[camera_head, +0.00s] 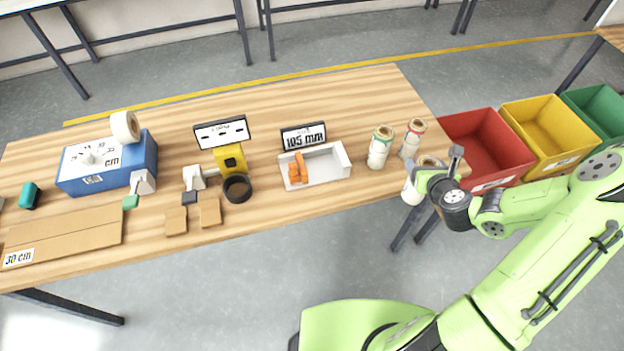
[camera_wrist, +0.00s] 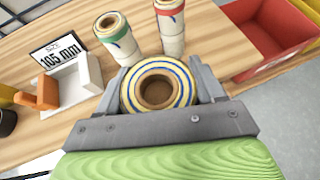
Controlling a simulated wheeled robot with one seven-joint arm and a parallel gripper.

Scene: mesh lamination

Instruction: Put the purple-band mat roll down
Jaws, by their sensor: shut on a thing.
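The purple-band mat roll (camera_head: 411,191) is a pale roll, upright, near the table's front right corner in the head view. In the wrist view the roll (camera_wrist: 158,77) shows end-on, with a blue-purple ring and a brown core. My gripper (camera_head: 434,178) is shut on it, with one finger on each side in the wrist view (camera_wrist: 160,90). The gripper hides part of the roll, and I cannot tell whether its lower end touches the table. A green-band roll (camera_head: 379,149) and a red-band roll (camera_head: 412,139) stand upright on the table just beyond.
A white tray (camera_head: 333,170) with orange pieces and a "105 mm" sign (camera_head: 304,137) stand left of the rolls. Red (camera_head: 470,128), yellow (camera_head: 535,125) and green (camera_head: 590,105) bins stand beyond the table's right edge. The tabletop behind the rolls is clear.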

